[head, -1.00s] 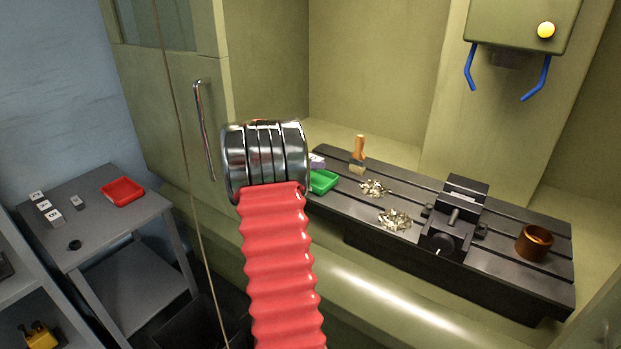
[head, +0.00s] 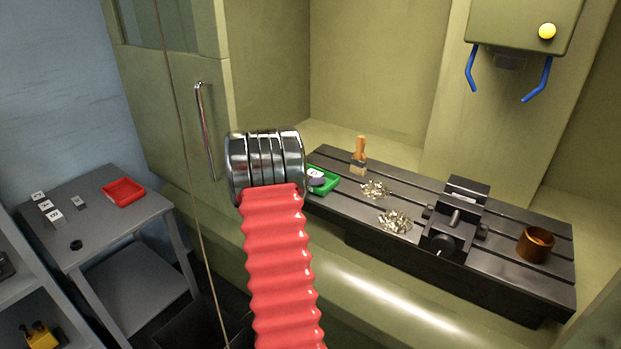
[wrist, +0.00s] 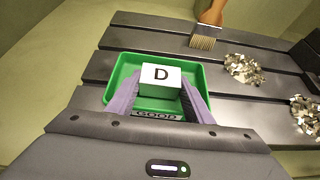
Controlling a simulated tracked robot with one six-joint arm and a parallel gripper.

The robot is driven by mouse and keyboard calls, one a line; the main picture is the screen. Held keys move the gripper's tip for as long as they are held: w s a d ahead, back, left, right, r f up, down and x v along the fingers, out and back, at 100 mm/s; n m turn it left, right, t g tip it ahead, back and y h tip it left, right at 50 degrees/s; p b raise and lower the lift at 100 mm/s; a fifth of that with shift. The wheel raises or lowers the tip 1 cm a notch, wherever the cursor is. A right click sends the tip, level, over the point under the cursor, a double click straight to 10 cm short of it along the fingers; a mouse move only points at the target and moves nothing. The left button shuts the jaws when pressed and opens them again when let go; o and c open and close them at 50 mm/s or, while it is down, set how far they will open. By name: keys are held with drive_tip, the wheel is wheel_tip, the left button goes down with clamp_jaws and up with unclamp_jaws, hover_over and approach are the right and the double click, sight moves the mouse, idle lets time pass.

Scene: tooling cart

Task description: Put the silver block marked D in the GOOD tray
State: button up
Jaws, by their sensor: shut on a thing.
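The block marked D (wrist: 160,77) shows its white lettered face in the wrist view. My gripper (wrist: 158,95) is shut on it, with a purple finger on either side. The block is over or inside the green tray marked GOOD (wrist: 203,75); I cannot tell whether it touches the tray floor. In the head view the green tray (head: 329,184) sits at the left end of the slotted machine table.
A brush (head: 359,156) stands just behind the tray. Metal chips (head: 395,221), a vise (head: 455,220) and a copper-coloured cup (head: 534,243) lie farther right. A grey cart (head: 105,228) at left holds a red tray (head: 124,191) and several small lettered blocks.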

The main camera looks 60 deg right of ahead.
drive_tip(key=o, duration=1.2)
drive_tip(key=shift+f, duration=0.1)
drive_tip(key=v, duration=1.2)
drive_tip(key=shift+s, duration=0.1)
